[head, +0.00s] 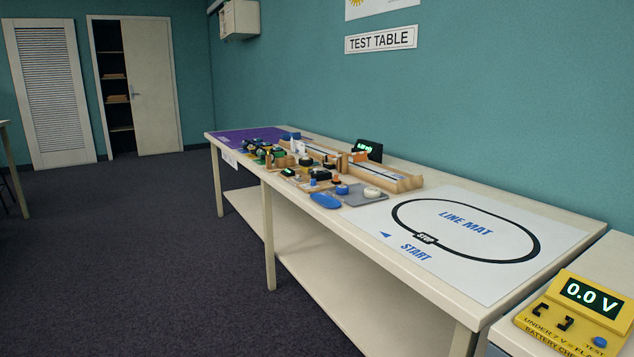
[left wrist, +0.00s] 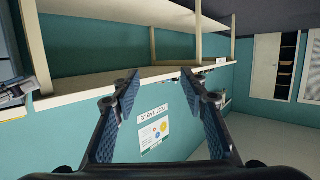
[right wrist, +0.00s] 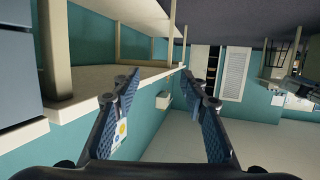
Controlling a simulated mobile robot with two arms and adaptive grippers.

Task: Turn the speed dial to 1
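I cannot pick out a speed dial in any view; the devices on the long test table (head: 240,193) are too small to tell. Among them are a small dark box with a green display (head: 288,172), a white round thing (head: 371,192) and a blue round thing (head: 342,189) near a grey plate (head: 362,198). My left gripper (left wrist: 160,77) is open and empty in the left wrist view. My right gripper (right wrist: 160,76) is open and empty in the right wrist view. Neither gripper shows in the head view, and both are away from the devices.
A line mat (head: 470,277) covers the table's near end. A wooden track (head: 398,184) and a dark display (head: 368,150) stand behind the devices. A yellow battery checker (head: 557,338) reading 0.0 V is at the lower right. The dark floor (head: 130,270) left of the table is clear.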

